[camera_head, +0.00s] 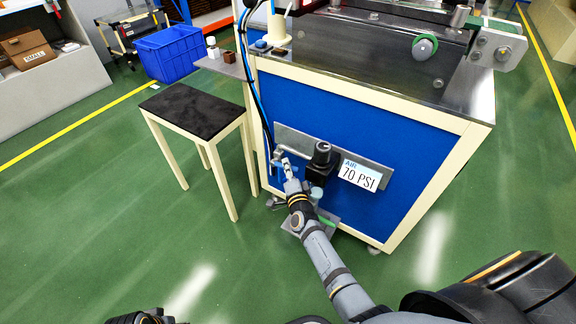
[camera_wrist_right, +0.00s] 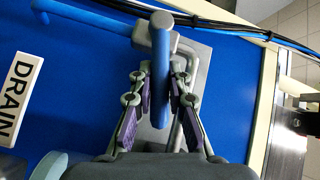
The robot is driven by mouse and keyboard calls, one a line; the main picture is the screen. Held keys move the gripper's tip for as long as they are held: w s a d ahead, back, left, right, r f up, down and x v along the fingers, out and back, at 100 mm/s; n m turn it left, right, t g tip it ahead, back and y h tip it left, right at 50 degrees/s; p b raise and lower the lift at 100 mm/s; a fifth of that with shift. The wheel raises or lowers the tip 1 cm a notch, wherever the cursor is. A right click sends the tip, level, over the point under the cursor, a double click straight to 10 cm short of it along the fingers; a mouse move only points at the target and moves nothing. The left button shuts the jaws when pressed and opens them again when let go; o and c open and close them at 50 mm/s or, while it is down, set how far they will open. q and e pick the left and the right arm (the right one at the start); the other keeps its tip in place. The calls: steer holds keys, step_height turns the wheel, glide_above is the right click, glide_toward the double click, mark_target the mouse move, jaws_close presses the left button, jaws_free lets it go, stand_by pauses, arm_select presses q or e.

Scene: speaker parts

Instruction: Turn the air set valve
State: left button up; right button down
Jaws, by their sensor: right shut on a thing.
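The air set valve shows in the right wrist view as a grey fitting on a grey plate, with a blue lever handle (camera_wrist_right: 161,72). My right gripper (camera_wrist_right: 160,84) has its two fingers on either side of this handle and is shut on it. In the head view my right gripper (camera_head: 288,168) reaches the valve at the left end of the metal strip (camera_head: 372,176) on the blue machine side. The fingertips hide most of the valve there. My left gripper cannot be made out; only a dark part of my body shows at the bottom left edge.
A black regulator (camera_head: 321,160) and a "70 PSI" sign (camera_head: 360,174) sit right of the valve. A "DRAIN" label (camera_wrist_right: 17,95) is at the left in the wrist view. A black-topped stool (camera_head: 188,108) stands left of the machine. Green floor in front is clear.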

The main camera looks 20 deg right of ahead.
steer(key=c, duration=1.3)
jaws_free()
steer(key=s, duration=0.4)
steer(key=s+a, duration=0.1)
steer(key=s, duration=0.7)
steer(key=shift+a+r, duration=0.2)
steer(key=shift+a, duration=0.05)
